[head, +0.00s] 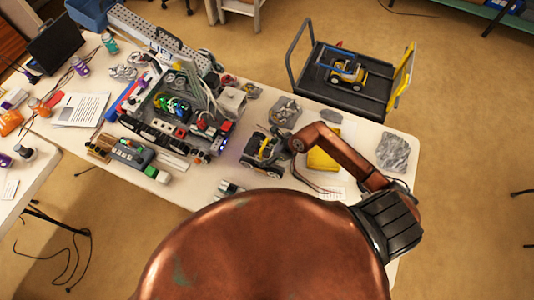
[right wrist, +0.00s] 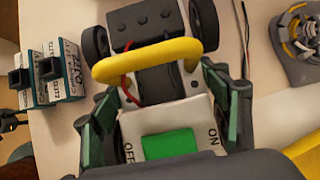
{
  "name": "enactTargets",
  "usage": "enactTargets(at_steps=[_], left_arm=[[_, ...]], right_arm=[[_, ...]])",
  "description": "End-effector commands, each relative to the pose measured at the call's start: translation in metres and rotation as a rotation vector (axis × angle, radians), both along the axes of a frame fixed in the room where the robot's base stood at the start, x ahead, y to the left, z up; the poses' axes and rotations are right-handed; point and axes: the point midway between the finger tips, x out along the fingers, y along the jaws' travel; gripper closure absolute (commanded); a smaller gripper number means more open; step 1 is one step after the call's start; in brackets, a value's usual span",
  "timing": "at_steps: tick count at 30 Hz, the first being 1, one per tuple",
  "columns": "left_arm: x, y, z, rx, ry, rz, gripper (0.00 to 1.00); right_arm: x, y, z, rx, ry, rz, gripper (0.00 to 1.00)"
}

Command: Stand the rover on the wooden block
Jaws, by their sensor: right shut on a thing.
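The rover (head: 260,151) is a small grey and white vehicle with dark wheels and a yellow bar, near the front middle of the table in the head view. In the right wrist view the rover (right wrist: 173,112) shows its yellow handle, red wire and green switch between OFF and ON marks. My right gripper (right wrist: 160,88) is shut on it, with a dark green finger on each side of the body. I cannot tell whether its wheels touch the table. A tan wooden-looking piece (head: 98,146) lies at the table's left front; I cannot tell whether it is the wooden block. My left gripper is out of view.
Electronics and a metal frame (head: 180,52) crowd the table left of the rover. A yellow sheet (head: 321,160) and grey rock-like pieces (head: 392,153) lie to its right. A cart (head: 318,84) carrying another yellow vehicle (head: 345,74) stands behind the table. My copper arm hides the front.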

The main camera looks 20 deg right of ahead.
Motion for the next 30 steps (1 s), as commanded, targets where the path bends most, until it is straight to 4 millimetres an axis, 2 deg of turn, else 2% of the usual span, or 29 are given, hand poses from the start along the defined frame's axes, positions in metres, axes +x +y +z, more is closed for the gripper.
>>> enactTargets(at_steps=[11, 30], left_arm=[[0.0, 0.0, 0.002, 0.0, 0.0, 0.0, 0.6], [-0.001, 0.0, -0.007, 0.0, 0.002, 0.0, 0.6]], right_arm=[[0.002, 0.001, -0.006, 0.003, -0.008, 0.0, 0.89], [0.002, 0.0, -0.018, 0.003, -0.008, -0.001, 0.89]])
